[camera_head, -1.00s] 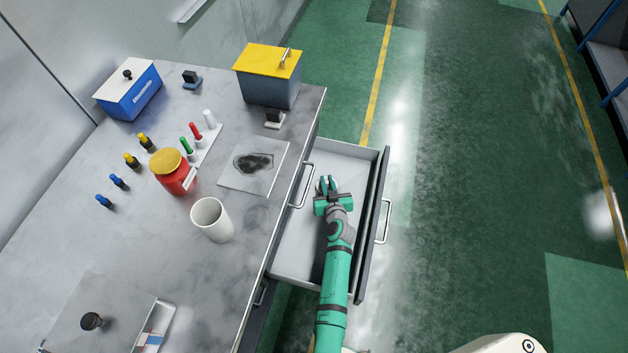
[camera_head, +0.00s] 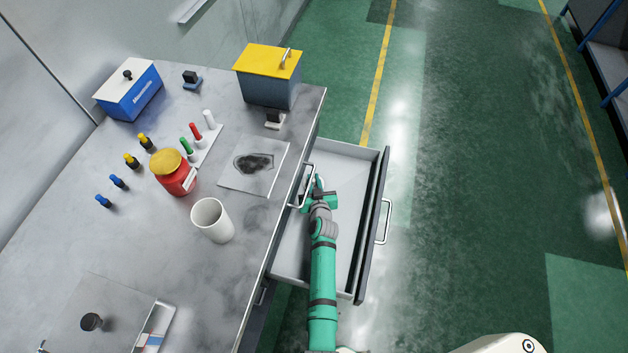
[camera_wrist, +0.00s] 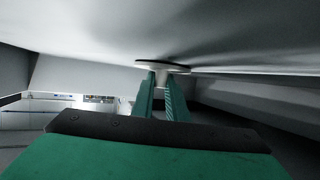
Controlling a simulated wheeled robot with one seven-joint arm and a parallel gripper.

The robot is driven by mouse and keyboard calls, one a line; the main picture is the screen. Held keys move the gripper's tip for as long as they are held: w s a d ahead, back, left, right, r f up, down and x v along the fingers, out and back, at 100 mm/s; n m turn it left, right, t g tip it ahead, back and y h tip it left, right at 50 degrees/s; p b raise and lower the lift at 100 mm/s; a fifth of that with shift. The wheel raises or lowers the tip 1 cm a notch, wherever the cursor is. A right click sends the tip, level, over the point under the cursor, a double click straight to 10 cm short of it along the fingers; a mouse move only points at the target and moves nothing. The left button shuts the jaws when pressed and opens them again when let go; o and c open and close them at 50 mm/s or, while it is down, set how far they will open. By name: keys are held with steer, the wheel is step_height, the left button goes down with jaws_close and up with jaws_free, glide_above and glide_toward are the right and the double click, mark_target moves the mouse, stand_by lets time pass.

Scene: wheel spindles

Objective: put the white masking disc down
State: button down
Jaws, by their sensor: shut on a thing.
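The white masking disc (camera_wrist: 176,68) shows in the wrist view at the fingertips, seen nearly edge-on with a dark rim line and a short pale stem. My gripper (camera_wrist: 163,88) is shut on the stem. The disc is close to a broad pale surface, and I cannot tell whether it touches it. In the head view my gripper (camera_head: 318,187) is over the left side of the open drawer (camera_head: 350,195), close to the cabinet front. The disc is mostly hidden there by the gripper.
A cabinet handle (camera_head: 304,186) stands close beside my gripper. The drawer's right part looks empty. On the worktop are a white cup (camera_head: 211,220), a red jar (camera_head: 174,174), a yellow-lidded box (camera_head: 268,75) and a stained sheet (camera_head: 240,181).

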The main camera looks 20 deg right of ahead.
steer(key=c, duration=1.7)
jaws_free()
steer(key=shift+f, duration=0.1)
steer(key=shift+c, duration=0.2)
steer(key=v, duration=1.1)
steer(key=shift+s+a, duration=0.1)
steer(key=shift+a, duration=0.05)
steer(key=shift+s+r, duration=0.25)
steer(key=shift+s, duration=0.2)
